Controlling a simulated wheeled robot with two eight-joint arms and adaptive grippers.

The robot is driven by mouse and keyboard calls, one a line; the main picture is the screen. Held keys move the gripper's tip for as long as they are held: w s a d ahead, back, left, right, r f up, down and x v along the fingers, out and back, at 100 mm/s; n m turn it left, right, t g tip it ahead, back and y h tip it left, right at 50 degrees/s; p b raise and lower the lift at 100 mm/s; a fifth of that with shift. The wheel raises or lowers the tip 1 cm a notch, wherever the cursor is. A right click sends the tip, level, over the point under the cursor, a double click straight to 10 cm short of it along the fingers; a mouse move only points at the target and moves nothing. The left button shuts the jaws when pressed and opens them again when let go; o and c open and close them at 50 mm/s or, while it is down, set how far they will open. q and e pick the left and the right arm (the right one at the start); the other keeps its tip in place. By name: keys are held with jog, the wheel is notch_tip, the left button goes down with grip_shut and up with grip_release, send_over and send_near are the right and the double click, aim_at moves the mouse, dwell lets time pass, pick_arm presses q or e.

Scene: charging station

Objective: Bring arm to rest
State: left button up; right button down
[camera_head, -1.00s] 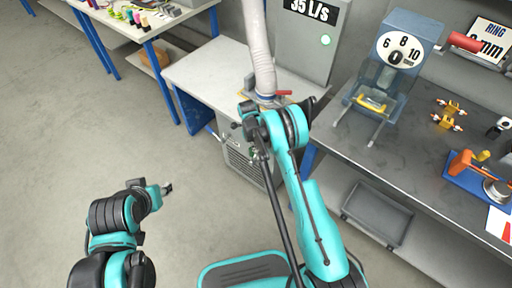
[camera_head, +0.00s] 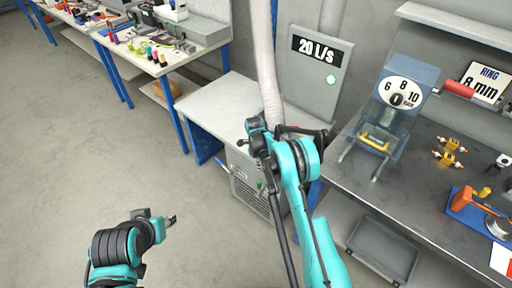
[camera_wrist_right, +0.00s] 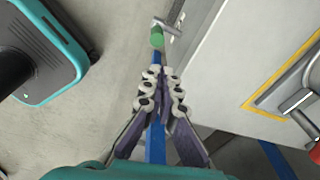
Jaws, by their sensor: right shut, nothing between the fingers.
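My right arm, teal and black, rises from the bottom and bends over the front of the white-topped bench (camera_head: 222,100) in the head view. Its gripper (camera_head: 258,172) points down there, small and partly hidden by the arm. In the right wrist view the gripper (camera_wrist_right: 160,88) is shut, with its pale-padded fingers together and nothing between them. A green handle (camera_wrist_right: 157,38) lies beyond the fingertips, apart from them in the picture. My left gripper (camera_head: 172,219) is at the lower left, over bare floor; its fingers are too small to judge.
A grey panel (camera_head: 312,80) reading "20 L/s" stands behind the bench, with a pale hose (camera_head: 265,70) before it. A metal workbench (camera_head: 425,185) at right bears a dial device (camera_head: 400,98) and fixtures. Another table (camera_head: 150,62) stands back left. The left floor is clear.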

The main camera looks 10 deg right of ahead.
jog(key=s+r+n+t, duration=0.1)
jog(key=s+r+n, duration=0.3)
jog(key=r, duration=0.5)
jog(key=s+d+r+n+t, duration=0.15)
jog(key=s+r+n, duration=0.25)
jog(key=r, duration=0.4)
jog(key=s+a+r+n+t, duration=0.1)
jog(key=s+r+n, duration=0.3)
jog(key=r, duration=0.5)
jog(key=s+r+n+t, duration=0.1)
jog(key=s+n+t, duration=0.1)
jog(key=s+n, duration=0.5)
jog(key=s+r+n+t+y, duration=0.1)
jog(key=s+n, duration=0.6)
jog(key=s, duration=0.8)
jog(key=shift+d+r+t, duration=0.4)
jog(key=shift+r+t, duration=0.2)
jog(key=shift+t, duration=0.05)
